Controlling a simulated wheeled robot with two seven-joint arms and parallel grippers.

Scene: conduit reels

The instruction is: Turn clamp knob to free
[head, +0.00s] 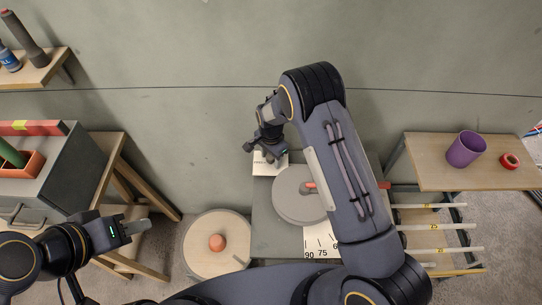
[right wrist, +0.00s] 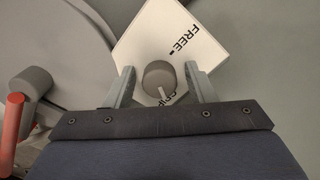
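The clamp knob (right wrist: 160,80) is a grey round knob on a white label plate (right wrist: 150,32) in the right wrist view. The plate reads FREE with a mark at its upper right; a partly covered word, apparently GRIP, is below the knob. My right gripper (right wrist: 159,72) is open, with one finger on each side of the knob and a small gap at each side. In the head view the right gripper (head: 265,152) is over the plate (head: 269,169) and hides the knob. My left gripper (head: 139,227) is far off at the lower left; its finger opening is unclear.
A grey disc (head: 298,205) with a red handle (head: 310,186) lies beside the plate. A round wooden reel (head: 215,260) stands to the left. A side table (head: 430,176) with a purple cup (head: 466,149) and red ring (head: 510,161) is at right.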

